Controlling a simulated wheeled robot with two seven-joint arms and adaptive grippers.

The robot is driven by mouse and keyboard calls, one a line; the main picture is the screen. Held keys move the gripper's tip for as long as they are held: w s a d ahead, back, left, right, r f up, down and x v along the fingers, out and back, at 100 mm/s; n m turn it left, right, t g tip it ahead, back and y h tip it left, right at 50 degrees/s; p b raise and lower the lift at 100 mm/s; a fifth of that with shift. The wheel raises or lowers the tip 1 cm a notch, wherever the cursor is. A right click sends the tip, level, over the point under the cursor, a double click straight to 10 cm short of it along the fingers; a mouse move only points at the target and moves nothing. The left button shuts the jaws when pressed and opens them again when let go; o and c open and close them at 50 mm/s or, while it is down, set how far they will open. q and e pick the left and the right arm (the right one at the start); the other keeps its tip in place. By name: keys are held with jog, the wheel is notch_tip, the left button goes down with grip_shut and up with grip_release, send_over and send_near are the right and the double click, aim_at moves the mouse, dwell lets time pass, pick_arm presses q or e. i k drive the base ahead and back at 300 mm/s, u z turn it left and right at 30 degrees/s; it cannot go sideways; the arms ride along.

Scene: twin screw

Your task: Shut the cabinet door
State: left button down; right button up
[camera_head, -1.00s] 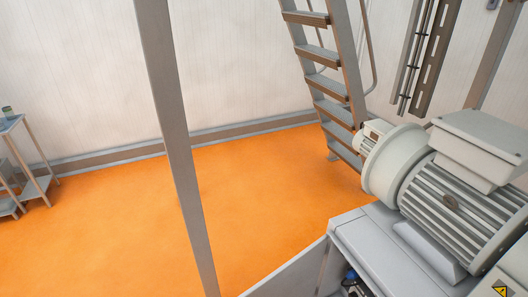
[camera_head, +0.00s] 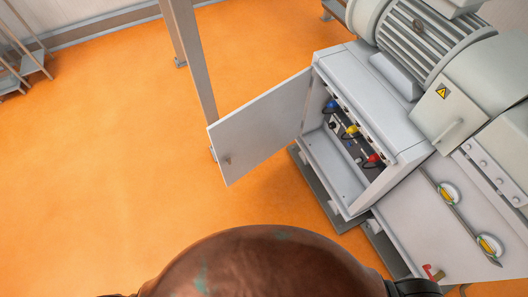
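The cabinet (camera_head: 385,207) is a light grey metal box under the motor, right of centre. Its door (camera_head: 262,127) is a flat grey panel hinged at the cabinet's left front edge. The door stands wide open, swung out to the left over the orange floor. A small knob or latch (camera_head: 228,161) shows near the door's free edge. Inside the open cabinet are a blue (camera_head: 331,105), a yellow (camera_head: 352,131) and a red (camera_head: 373,158) fitting. Neither of my grippers is in view. Nothing is seen touching the door.
A grey post (camera_head: 190,60) rises behind the door. A large grey motor (camera_head: 415,35) sits above the cabinet. A second closed panel with yellow-marked round latches (camera_head: 448,194) is at the right. The orange floor (camera_head: 120,160) left of the door is clear.

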aim_at(252, 133)
jog(key=k, duration=0.2)
jog(key=u, duration=1.55)
jog(key=i, duration=4)
jog(key=z, duration=4.3)
jog(key=i, duration=1)
